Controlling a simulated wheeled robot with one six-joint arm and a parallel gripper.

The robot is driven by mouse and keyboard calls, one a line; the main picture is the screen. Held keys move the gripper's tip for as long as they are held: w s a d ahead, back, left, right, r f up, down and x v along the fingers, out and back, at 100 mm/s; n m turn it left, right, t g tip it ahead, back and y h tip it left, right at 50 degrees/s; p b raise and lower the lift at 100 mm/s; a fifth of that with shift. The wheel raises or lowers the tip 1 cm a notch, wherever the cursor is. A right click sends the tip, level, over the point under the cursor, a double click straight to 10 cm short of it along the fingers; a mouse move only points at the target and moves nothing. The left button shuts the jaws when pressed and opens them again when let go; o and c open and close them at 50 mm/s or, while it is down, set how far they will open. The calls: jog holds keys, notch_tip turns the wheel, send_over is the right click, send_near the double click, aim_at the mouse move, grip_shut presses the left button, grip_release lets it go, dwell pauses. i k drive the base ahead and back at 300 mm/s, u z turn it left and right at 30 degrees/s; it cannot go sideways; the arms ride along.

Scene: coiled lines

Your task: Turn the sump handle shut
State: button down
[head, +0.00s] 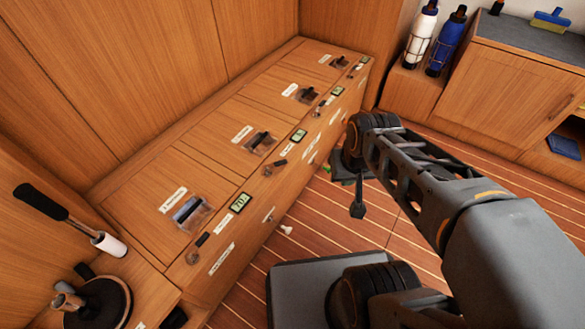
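A wooden bench (130,205) runs away from me along the left wall. Several stations line its top, each with a clear box and dark lever, a label and a small green display. The nearest clear box (192,213) has a grey-blue lever. Small round fittings with dark handles sit along the front edge, the nearest handle (202,239) by the near display (240,203). The labels are too small to read, so I cannot tell which handle is the sump one. My gripper (357,207) hangs over the floor, right of the bench and apart from it. Its fingers are too small to judge.
A black-and-white pump handle (70,220) and a round dark fitting (98,303) are at lower left. White (421,35) and blue (447,42) bottles stand in racks at the back, beside a cabinet (510,90).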

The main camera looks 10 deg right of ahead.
aim_at(276, 163)
jog(key=z, duration=0.95)
jog(key=k, duration=1)
jog(key=u, duration=1.2)
jog(key=i, duration=0.5)
jog(key=u, duration=0.05)
